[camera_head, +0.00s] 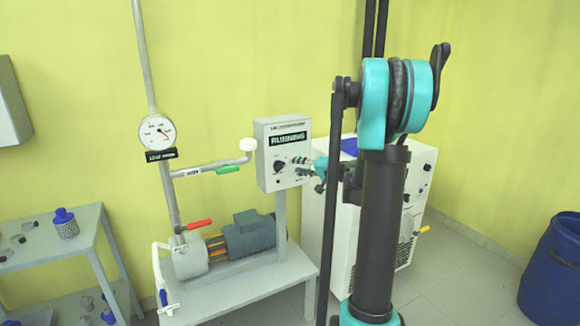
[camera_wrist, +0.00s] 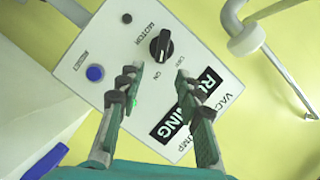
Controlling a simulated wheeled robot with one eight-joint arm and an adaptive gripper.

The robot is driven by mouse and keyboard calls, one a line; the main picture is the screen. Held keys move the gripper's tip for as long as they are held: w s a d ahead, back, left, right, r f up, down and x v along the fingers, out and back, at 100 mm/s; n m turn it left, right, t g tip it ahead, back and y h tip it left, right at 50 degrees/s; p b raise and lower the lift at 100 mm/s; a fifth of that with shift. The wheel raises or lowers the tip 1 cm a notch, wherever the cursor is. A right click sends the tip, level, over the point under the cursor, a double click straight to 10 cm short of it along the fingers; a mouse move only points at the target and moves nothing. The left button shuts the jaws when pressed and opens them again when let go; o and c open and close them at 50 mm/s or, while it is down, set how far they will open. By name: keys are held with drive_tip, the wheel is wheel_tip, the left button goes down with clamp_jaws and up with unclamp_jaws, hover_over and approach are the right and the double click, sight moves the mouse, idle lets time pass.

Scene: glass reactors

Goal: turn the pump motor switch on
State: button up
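The pump control box (camera_head: 283,152) stands on a post above the pump. Its black motor switch (camera_wrist: 161,45) is a round knob with ON and OFF labels beside it; I cannot tell which setting it points to. The knob also shows in the head view (camera_head: 279,167). A black display (camera_wrist: 186,110) on the box reads RUNNING. My gripper (camera_wrist: 158,74) is open and empty, facing the panel, its fingertips just below the knob in the wrist view and to either side of it. In the head view my gripper (camera_head: 304,167) is at the box's right side.
A blue button (camera_wrist: 95,73) and a small dark button (camera_wrist: 81,67) are on the same panel. The pump (camera_head: 248,235) sits on a grey bench below. A pipe with a green-handled valve (camera_head: 228,170) ends left of the box. A white cabinet (camera_head: 412,190) stands behind my arm.

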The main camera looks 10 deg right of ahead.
drive_tip(key=v, duration=0.5)
drive_tip(key=shift+s+d, duration=0.2)
drive_tip(key=shift+s, duration=0.05)
drive_tip(key=s+a+f+n+g+h, duration=0.25)
drive_tip(key=s+a+f, duration=0.25)
drive_tip(key=s, duration=0.3)
drive_tip(key=s+a+f+n+g+h, duration=0.1)
drive_tip(key=s+a+f+g, duration=0.2)
drive_tip(key=s+a+f, duration=0.4)
drive_tip(key=s+d+f+g+h, duration=0.1)
drive_tip(key=s+d+f+h, duration=0.2)
drive_tip(key=s, duration=0.6)
drive_tip(key=s+d+f+n+g+h, duration=0.1)
drive_tip(key=s+d+f+h, duration=0.2)
drive_tip(key=s, duration=0.6)
drive_tip(key=shift+s+d+f+g, duration=0.2)
drive_tip(key=shift+d+f+g, duration=0.15)
drive_tip(key=shift+f, duration=0.55)
drive_tip(key=shift+n, duration=0.25)
